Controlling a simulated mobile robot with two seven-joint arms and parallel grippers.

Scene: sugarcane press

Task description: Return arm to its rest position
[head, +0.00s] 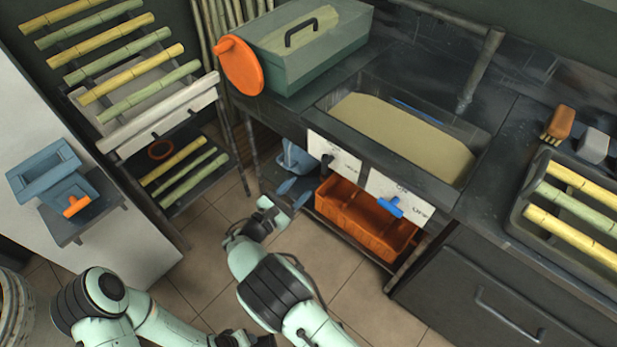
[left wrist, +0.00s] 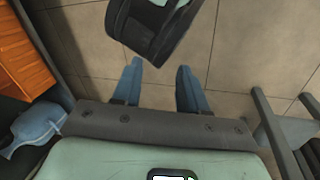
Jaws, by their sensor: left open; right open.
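The counter (head: 282,122) holds a green box and a basin. An orange crate (head: 365,218) sits below; it also shows in the left wrist view (left wrist: 24,60). A cane rack (head: 180,212) stands left. Floor shows between.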

